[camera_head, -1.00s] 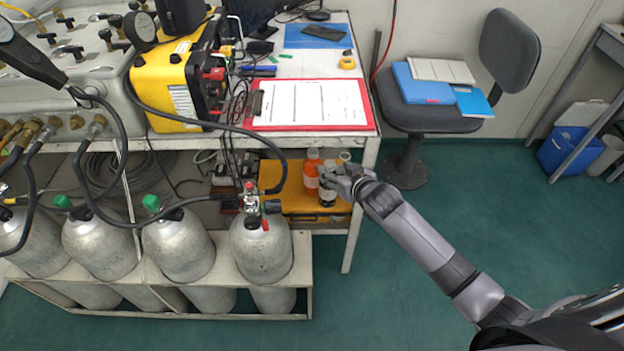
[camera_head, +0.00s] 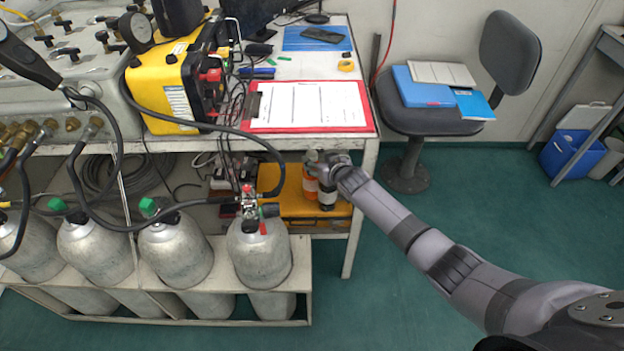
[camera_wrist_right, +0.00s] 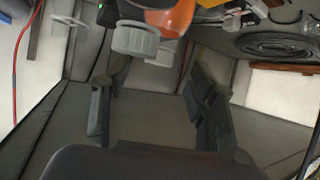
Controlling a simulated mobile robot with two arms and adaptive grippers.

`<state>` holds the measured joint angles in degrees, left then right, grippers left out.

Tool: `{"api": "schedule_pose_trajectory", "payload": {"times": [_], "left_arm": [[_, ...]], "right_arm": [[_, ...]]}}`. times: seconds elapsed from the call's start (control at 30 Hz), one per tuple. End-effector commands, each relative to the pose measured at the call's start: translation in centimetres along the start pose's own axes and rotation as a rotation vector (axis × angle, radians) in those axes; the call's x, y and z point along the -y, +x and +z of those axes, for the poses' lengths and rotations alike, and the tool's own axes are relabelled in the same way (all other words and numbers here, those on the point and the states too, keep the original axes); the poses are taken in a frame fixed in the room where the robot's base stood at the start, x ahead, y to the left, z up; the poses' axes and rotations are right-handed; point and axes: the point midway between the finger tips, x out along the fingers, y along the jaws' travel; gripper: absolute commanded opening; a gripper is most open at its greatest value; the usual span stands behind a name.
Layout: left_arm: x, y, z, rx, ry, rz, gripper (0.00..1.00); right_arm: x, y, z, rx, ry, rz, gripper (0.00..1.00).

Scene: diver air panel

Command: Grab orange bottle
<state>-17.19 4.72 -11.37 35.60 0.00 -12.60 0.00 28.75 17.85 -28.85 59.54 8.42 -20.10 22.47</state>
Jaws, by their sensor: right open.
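My right gripper (camera_head: 318,160) is above the two bottles in the head view and hides the orange bottle's top. In the right wrist view, my gripper's two fingers (camera_wrist_right: 155,105) are spread apart with nothing between them. An orange body (camera_wrist_right: 172,18) and a pale grey cap (camera_wrist_right: 135,42) show at the top edge there, beyond the fingers. Which bottle that cap belongs to is hard to tell. My left gripper is not in view.
The tabletop with a red clipboard (camera_head: 308,106) lies just above my right gripper. A white table leg (camera_head: 358,220) stands right of the bottles. Gas cylinders (camera_head: 258,250) stand in a rack at lower left. A grey chair (camera_head: 425,118) is to the right.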

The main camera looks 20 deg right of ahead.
Motion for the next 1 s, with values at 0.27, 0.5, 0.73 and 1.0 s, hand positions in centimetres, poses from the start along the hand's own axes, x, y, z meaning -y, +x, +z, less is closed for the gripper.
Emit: {"api": "schedule_pose_trajectory", "payload": {"times": [0.27, 0.5, 0.73, 1.0], "left_arm": [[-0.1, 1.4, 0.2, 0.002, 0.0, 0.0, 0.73], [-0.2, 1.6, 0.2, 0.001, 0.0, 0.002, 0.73], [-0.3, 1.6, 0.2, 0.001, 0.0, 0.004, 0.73], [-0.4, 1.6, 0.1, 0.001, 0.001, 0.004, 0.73]], "right_arm": [[0.0, 3.4, -0.1, 0.0, 0.0, 0.0, 0.53], [0.0, 4.1, -0.3, 0.0, 0.001, 0.0, 0.53], [0.0, 4.1, -0.3, 0.0, 0.0, 0.0, 0.49], [0.0, 4.1, -0.3, 0.0, 0.0, 0.0, 0.31]]}}
